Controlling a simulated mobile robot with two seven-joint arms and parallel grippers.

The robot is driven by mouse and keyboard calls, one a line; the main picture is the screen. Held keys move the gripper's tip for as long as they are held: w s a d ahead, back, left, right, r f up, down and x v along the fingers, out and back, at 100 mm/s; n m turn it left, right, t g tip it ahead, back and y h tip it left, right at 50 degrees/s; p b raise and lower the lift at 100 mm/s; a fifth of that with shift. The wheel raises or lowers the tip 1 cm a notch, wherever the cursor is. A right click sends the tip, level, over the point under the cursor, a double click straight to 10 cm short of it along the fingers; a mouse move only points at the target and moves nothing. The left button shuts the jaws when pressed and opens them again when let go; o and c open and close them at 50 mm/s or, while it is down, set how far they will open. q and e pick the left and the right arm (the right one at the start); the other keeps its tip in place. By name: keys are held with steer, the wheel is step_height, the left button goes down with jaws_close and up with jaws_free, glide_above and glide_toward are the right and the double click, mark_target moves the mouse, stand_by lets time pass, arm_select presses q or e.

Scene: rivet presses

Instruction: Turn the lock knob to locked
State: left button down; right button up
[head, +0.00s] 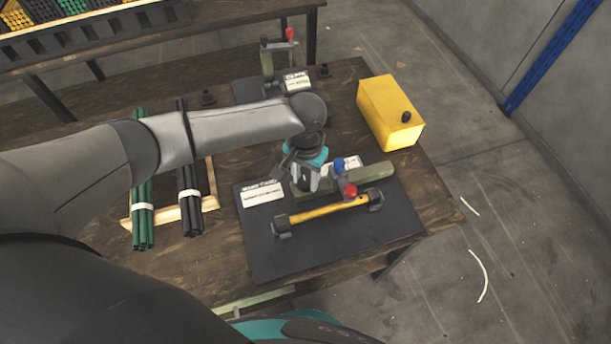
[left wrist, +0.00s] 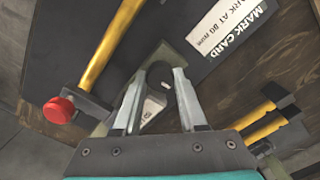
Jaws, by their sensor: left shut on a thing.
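The near rivet press has an olive-green body (head: 372,173) on a dark mat (head: 285,255). It bears a blue knob (head: 340,164) and a red knob (head: 350,190), and a yellow bar (head: 325,210) with dark ends lies in front. My left gripper (head: 304,184) points down at the left part of the press body. In the left wrist view my left gripper (left wrist: 155,100) has its fingers on either side of a dark rounded part, seemingly the lock knob (left wrist: 158,74). The fingers hide much of it, and its setting cannot be read. The red knob also shows there (left wrist: 58,110). My right gripper is out of view.
A white card (head: 263,194) lies left of the press. A yellow box (head: 390,115) stands at the back right. Green rods (head: 143,205) and black rods (head: 190,200) lie at left. A second press (head: 267,62) stands at the back. The mat's front is clear.

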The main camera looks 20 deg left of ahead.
arm_select(q)
steer(key=m+p, duration=0.3)
steer(key=shift+r, duration=0.2)
steer(key=m+p, duration=0.2)
steer(key=m, duration=0.2)
steer(key=shift+m, duration=0.4)
steer(key=m+p, duration=0.1)
steer(key=m, duration=0.3)
steer(key=shift+f+m, duration=0.1)
steer(key=shift+m, duration=0.2)
steer(key=m, duration=0.5)
steer(key=shift+p, duration=0.4)
steer(key=shift+d+m, duration=0.1)
steer(key=shift+m, duration=0.2)
steer(key=shift+c, duration=2.3)
jaws_free()
